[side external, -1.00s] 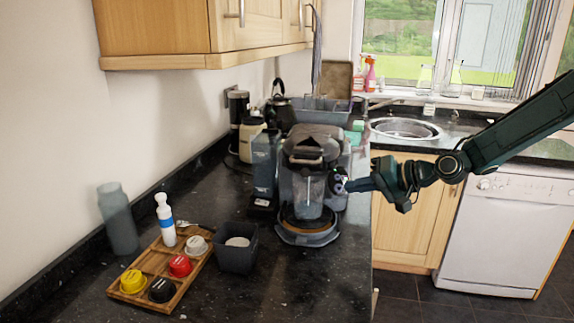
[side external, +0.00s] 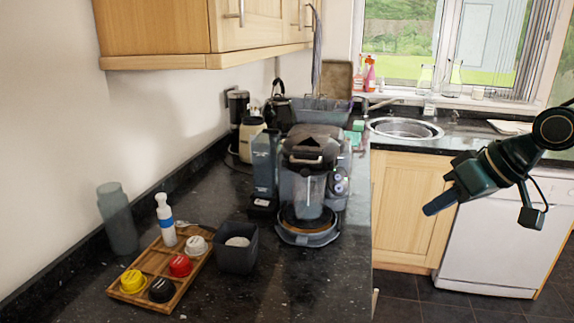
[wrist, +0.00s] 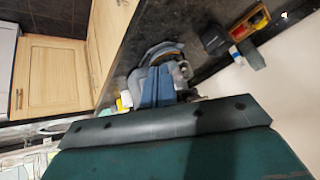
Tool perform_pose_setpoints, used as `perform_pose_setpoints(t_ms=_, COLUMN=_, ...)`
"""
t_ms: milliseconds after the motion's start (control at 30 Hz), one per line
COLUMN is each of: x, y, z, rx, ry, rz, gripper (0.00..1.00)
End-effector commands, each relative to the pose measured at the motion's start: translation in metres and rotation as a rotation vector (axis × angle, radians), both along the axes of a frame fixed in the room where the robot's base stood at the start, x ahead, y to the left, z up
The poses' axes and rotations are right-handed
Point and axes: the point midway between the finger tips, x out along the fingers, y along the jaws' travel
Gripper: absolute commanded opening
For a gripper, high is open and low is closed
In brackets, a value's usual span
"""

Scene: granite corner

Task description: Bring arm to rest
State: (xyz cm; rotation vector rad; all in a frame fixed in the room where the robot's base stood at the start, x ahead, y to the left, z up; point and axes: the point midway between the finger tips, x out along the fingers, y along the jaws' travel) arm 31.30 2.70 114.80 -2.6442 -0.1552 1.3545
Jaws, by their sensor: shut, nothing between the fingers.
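My gripper (side external: 430,209) is in the side external view at the right, in the air in front of the wooden cabinet door and the white dishwasher. It is shut and empty, with its fingers pointing left and slightly down. It is well clear of the worktop and touches nothing. In the wrist view the closed blue-grey fingers (wrist: 157,88) show at the centre, with the coffee machine beyond them. The coffee machine (side external: 310,170) stands upright on the dark worktop, with a clear vessel at its front.
A wooden tray (side external: 150,262) with several coloured pods and a white bottle (side external: 165,220) is at the front left. A dark square cup (side external: 237,250) stands beside it. A sink (side external: 403,128) is at the back. The space around my gripper is free.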

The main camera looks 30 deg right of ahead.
Motion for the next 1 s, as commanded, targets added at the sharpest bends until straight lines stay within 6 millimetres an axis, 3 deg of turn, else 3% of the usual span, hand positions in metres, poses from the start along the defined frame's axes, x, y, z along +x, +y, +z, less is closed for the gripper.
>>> perform_pose_setpoints(t_ms=300, x=-0.080, y=-0.015, z=0.003, rx=-0.136, ry=0.069, rz=0.006, gripper=0.00)
perform_pose_setpoints(t_ms=500, x=-0.118, y=-0.023, z=-0.001, rx=-0.181, ry=0.110, rz=0.001, gripper=0.00)
perform_pose_setpoints(t_ms=700, x=-0.134, y=-0.027, z=-0.003, rx=-0.196, ry=0.131, rz=-0.003, gripper=0.00)
perform_pose_setpoints(t_ms=1000, x=-0.135, y=-0.028, z=-0.004, rx=-0.197, ry=0.133, rz=-0.003, gripper=0.00)
